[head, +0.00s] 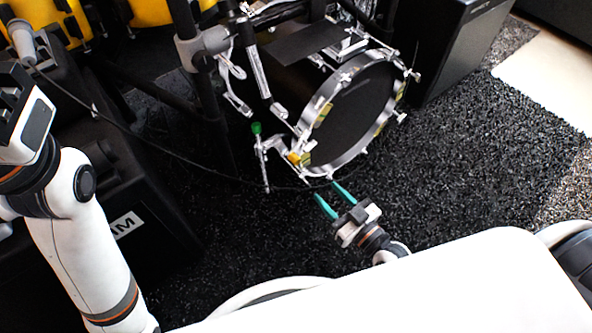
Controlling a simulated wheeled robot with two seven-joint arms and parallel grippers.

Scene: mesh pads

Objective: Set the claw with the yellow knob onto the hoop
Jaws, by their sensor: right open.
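The hoop (322,98) is the silver rim around the dark face of a small bass drum, upper middle in the head view. The claw with the yellow knob (294,158) is at the hoop's lower left edge; I cannot tell whether it is seated on the hoop or only beside it. A chrome claw with a green knob (256,128) stands just left of it. My right gripper (335,193) is open and empty, with teal fingers pointing up toward the drum, below and right of the yellow knob. My left arm shows at the left, but its fingertips do not.
Chrome stands and a black pedal plate (306,43) crowd the drum's upper left. A thin dark cable (165,153) runs across toward the hoop's bottom. A black speaker box (455,50) stands at the upper right. The dark carpet (470,150) right of the drum is clear.

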